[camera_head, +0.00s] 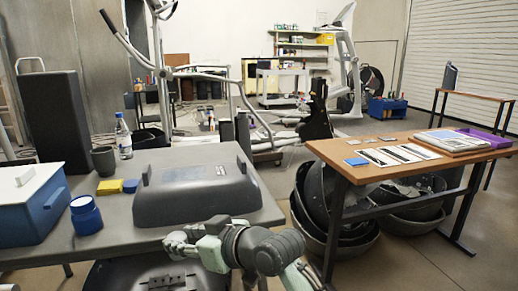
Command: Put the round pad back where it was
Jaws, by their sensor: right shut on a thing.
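My right gripper (178,243) is at the front edge of the grey table (120,166), just in front of the large dark grey cover (195,187). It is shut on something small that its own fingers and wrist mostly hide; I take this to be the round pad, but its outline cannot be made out. No other round pad can be picked out on the grey table. My left gripper is not in view.
A blue box with a white lid (30,205), blue jar (86,215), sponges (118,186), dark cup (104,160) and bottle (123,137) stand left of the cover. A wooden bench (365,171) with papers stands right, dark shells (325,205) below it. Floor shows between.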

